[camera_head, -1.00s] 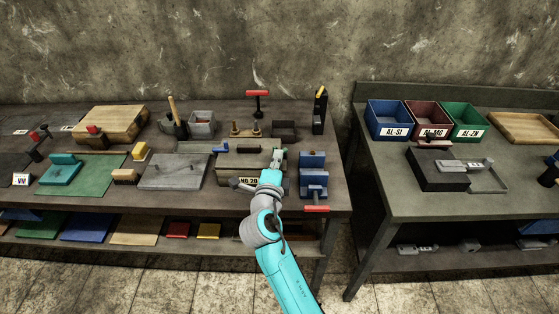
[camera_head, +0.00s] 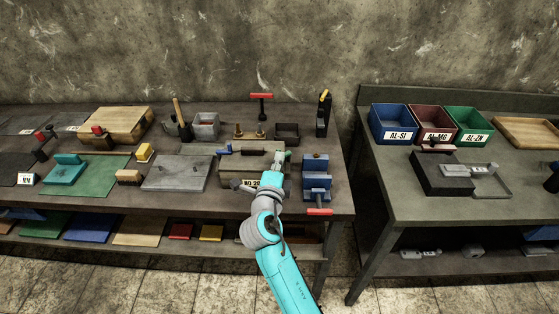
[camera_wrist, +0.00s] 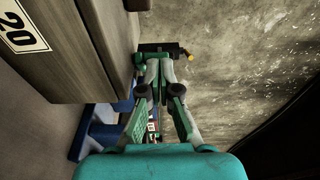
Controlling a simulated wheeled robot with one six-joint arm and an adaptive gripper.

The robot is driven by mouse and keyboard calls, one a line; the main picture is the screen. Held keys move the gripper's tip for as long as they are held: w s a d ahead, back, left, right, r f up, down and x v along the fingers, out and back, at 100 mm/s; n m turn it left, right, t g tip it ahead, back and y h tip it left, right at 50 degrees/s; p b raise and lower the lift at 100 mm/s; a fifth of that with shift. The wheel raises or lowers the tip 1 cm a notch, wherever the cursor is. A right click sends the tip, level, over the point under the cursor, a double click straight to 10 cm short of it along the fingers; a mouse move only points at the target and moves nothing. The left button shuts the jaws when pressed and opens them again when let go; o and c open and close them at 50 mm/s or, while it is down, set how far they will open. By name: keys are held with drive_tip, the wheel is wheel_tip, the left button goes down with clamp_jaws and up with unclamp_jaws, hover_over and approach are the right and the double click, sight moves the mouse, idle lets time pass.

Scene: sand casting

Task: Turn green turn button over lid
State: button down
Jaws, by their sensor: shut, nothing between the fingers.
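My gripper (camera_wrist: 159,58) is shut and empty. Its fingertips meet beside the upper right edge of a wooden box in the wrist view (camera_wrist: 70,45); the box bears a "20" label. A small dark green piece (camera_wrist: 140,62), which may be the turn button, shows at the box edge left of the fingertips. I cannot tell whether they touch. In the head view, my gripper (camera_head: 279,160) is at the right end of the box (camera_head: 232,180), over its lid edge. My arm hides part of the box front, and the button cannot be made out clearly there.
A blue vise (camera_head: 317,175) with a red handle stands close on the right. A grey plate (camera_head: 177,172) lies to the left. A black stand (camera_head: 323,118) with a yellow top and a red T-handle (camera_head: 261,97) are behind.

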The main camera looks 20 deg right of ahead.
sight(270, 163)
drive_tip(key=shift+w+a, duration=0.6)
drive_tip(key=shift+w, duration=0.15)
drive_tip(key=shift+w+a, duration=0.25)
drive_tip(key=shift+w, duration=0.55)
drive_tip(key=shift+s, duration=0.15)
